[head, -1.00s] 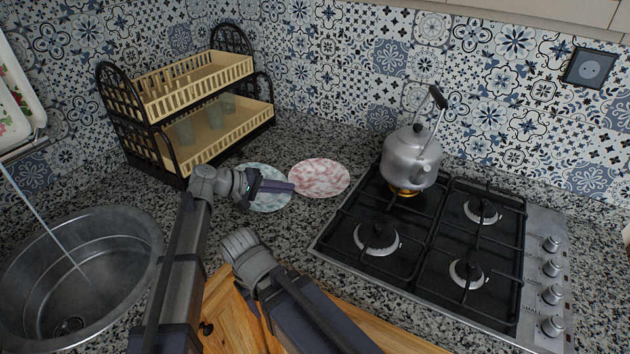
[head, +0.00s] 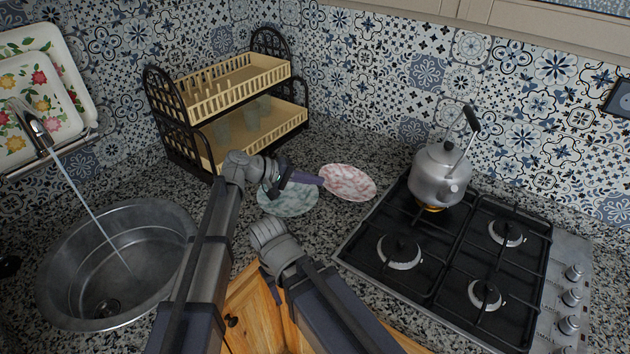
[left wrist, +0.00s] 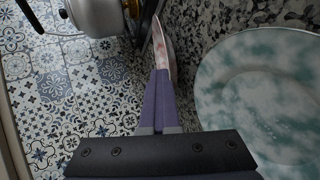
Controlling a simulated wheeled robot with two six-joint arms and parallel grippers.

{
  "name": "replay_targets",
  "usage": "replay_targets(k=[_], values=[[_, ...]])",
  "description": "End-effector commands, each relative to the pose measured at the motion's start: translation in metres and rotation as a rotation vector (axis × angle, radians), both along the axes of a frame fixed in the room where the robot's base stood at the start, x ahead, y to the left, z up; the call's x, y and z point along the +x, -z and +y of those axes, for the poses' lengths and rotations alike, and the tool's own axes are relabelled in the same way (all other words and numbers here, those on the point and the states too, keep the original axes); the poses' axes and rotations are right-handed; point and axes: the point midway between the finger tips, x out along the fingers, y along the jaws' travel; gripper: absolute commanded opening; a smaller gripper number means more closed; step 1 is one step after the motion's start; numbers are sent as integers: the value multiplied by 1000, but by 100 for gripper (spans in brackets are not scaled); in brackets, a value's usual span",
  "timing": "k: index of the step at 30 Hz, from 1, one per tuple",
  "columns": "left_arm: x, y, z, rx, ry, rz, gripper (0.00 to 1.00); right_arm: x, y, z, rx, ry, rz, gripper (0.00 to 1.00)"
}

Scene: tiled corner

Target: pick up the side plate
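The side plate, marbled pink and white (head: 350,181), is on the counter side of the hob, beside a larger-looking marbled green and white plate (head: 290,202). My left gripper (head: 318,180) reaches over the green plate to the pink plate's left rim. In the left wrist view the pink plate (left wrist: 162,45) shows edge-on at the tips of the fingers (left wrist: 160,75), which are closed together on its rim. I cannot tell whether it clears the counter. The right arm is folded at the front; its fingers are mostly hidden.
The green plate also shows in the left wrist view (left wrist: 265,90). A kettle (head: 438,175) stands on the gas hob (head: 450,250), right of the pink plate. A dish rack (head: 235,120) with glasses stands behind. A sink (head: 120,265) with running water is at the left.

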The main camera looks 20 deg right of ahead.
Motion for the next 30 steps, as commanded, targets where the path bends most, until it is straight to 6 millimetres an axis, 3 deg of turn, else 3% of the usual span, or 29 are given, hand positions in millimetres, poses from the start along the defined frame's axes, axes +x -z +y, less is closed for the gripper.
replay_targets(k=[1,6,19,30], values=[[0,-18,0,0,0,0,0,0,-18,0,0,0,0,56],[0,-38,0,-1,-1,0,0,0,-38,0,0,0,0,56],[0,-42,0,0,-1,0,1,0,-42,0,0,0,0,56],[0,-42,0,-1,-1,0,42,0,-42,0,0,0,0,56]])
